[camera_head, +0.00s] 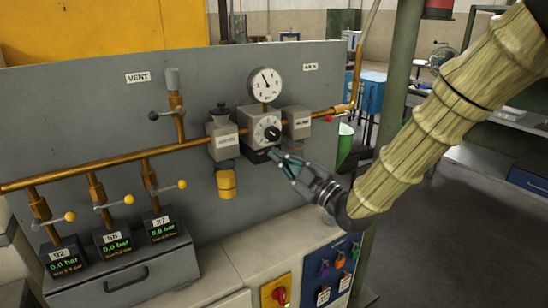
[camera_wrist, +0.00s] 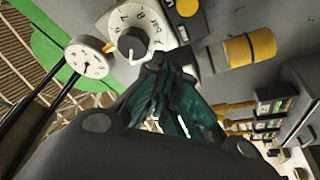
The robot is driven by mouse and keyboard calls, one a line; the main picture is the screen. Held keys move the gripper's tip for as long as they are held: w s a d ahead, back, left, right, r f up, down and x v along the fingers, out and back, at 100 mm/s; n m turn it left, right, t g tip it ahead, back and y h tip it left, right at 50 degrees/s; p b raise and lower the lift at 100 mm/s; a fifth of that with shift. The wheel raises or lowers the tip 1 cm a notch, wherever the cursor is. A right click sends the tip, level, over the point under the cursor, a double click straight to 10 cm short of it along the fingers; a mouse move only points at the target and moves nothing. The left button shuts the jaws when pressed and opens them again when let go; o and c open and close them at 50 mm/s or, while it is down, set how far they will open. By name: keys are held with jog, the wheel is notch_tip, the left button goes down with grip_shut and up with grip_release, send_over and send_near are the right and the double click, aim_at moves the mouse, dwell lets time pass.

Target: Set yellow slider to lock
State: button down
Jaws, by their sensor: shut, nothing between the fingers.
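A small yellow-orange piece (camera_wrist: 187,8), which looks like the yellow slider, sits on a black part beside the numbered dial in the wrist view, at the top edge. Its lock marking is not readable. In the head view I cannot make it out. The dial with its black knob (camera_head: 271,133) is on the regulator block under the round gauge; the knob also shows in the wrist view (camera_wrist: 132,43). My gripper (camera_head: 273,153) is shut and empty. Its fingertips (camera_wrist: 158,62) are just below the dial, in front of the block's lower part; contact cannot be told.
The round gauge (camera_head: 265,84) stands above the dial. Labelled grey blocks flank it on the copper pipe (camera_head: 110,160). A yellow cylinder (camera_head: 226,184) hangs at lower left. Valves with yellow-tipped levers and displays are farther left. A red-handled switch (camera_head: 275,293) is below.

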jog(key=b+v, duration=0.1)
jog(key=v, duration=0.4)
jog(key=shift+s+d+f, duration=0.1)
jog(key=shift+s+d, duration=0.15)
jog(key=shift+s, duration=0.1)
jog(key=s+d+f+m+g+h, duration=0.1)
jog(key=s+d+f+m+h, duration=0.25)
jog(key=f, duration=0.85)
jog(key=s+d+f+m+g+h+p, duration=0.1)
jog(key=s+d+f+m+g+h, duration=0.2)
jog(key=f, duration=0.9)
jog(key=s+d+f+m+h, duration=0.25)
jog(key=f+m+h, duration=0.2)
jog(key=f, duration=0.75)
jog(key=s+d+f+m+g+h, duration=0.1)
jog(key=s+d+f+m+g, duration=0.2)
jog(key=s+f, duration=0.3)
jog(key=s+d+f+m+g+h+p, duration=0.1)
jog(key=s+d+f, duration=0.4)
jog(key=s, duration=0.9)
jog(key=s+d+f+m+g+h, duration=0.3)
jog(key=s+f, duration=0.4)
jog(key=s, duration=0.3)
jog(key=shift+s+d+m+g, duration=0.25)
jog(key=shift+d+m+g, duration=0.7)
jog(key=shift+g, duration=0.25)
